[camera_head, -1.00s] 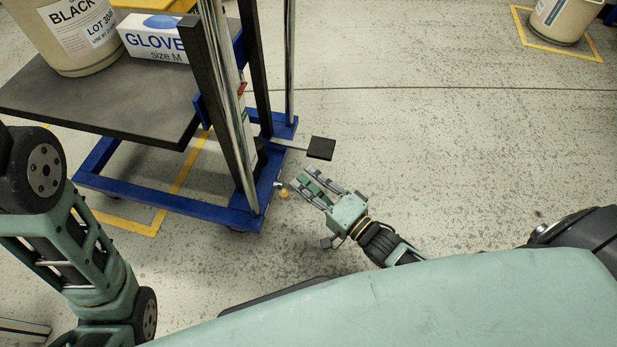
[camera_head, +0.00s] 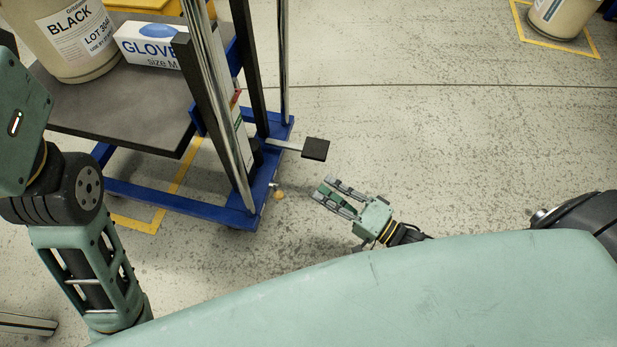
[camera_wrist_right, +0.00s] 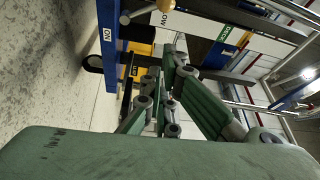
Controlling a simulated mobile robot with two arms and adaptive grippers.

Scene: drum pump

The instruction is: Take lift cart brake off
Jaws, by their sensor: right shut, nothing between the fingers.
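The lift cart has a blue base frame (camera_head: 185,205), a dark platform (camera_head: 125,108) and upright posts. A small brake lever with a tan knob (camera_head: 279,195) sticks out from the frame's near right corner. In the right wrist view the knob (camera_wrist_right: 125,18) shows at the top, beside a white ON label (camera_wrist_right: 108,35) on the blue frame. Another small label (camera_wrist_right: 133,70), seemingly OFF, sits lower. My right gripper (camera_head: 325,188) is shut and empty, to the right of the knob and apart from it. My left arm shows at the left; its gripper is out of view.
A black foot pedal (camera_head: 315,149) sticks out from the cart's right side, above my right gripper in the picture. A labelled drum (camera_head: 75,35) and a glove box (camera_head: 150,45) stand on the platform.

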